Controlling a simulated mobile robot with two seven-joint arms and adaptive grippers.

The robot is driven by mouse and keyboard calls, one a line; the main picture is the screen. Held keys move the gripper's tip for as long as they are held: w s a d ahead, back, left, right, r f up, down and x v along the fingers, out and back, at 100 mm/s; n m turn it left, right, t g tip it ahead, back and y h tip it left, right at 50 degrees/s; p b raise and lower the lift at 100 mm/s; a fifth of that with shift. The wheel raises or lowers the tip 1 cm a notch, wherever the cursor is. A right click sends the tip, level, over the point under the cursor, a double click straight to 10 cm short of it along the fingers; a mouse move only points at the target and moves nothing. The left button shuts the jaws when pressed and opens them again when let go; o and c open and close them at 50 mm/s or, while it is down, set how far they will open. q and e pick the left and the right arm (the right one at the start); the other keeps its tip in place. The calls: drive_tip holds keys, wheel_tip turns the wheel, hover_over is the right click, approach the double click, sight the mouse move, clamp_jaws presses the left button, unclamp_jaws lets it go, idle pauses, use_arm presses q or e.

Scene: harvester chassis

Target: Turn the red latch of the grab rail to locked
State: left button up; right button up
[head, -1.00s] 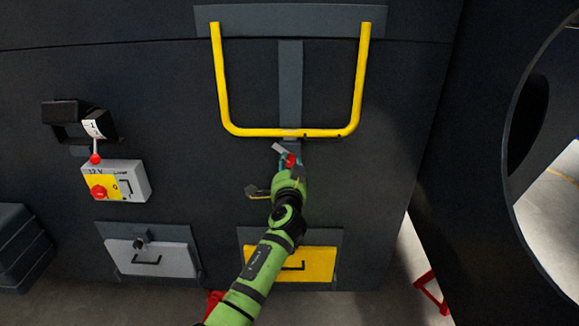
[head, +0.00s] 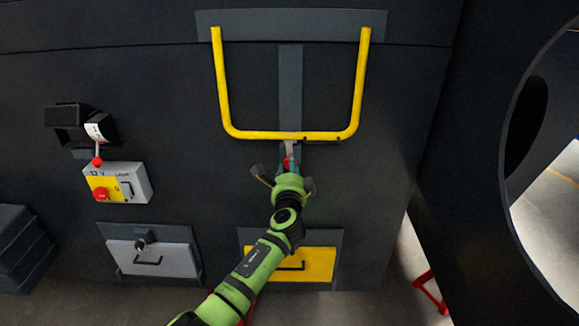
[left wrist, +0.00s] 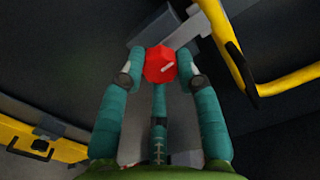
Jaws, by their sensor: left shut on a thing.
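The yellow grab rail (head: 290,135) is a U shape on the dark chassis wall, its crossbar low. The red latch (head: 289,162) sits just below the middle of the crossbar. In the left wrist view the red latch knob (left wrist: 160,65) is between the teal fingertips of my left gripper (left wrist: 160,72), which is shut on it. A pale grey bar runs from the knob up to the crossbar in the head view. My left gripper (head: 288,166) partly hides the latch. My right gripper is not in view.
A yellow drawer (head: 315,262) lies below, behind my left arm. A grey drawer (head: 150,257) and a 12 V box (head: 118,182) with a red knob are at left. A round opening (head: 545,150) is at right. The wall around the latch is clear.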

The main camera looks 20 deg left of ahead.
use_arm(q)
drive_tip(key=shift+r+m, duration=0.15)
drive_tip(key=shift+m, duration=0.35)
drive_tip(key=o, duration=1.2)
drive_tip(key=shift+c, duration=0.2)
drive_tip(key=shift+d, duration=0.1)
drive_tip(key=v, duration=1.2)
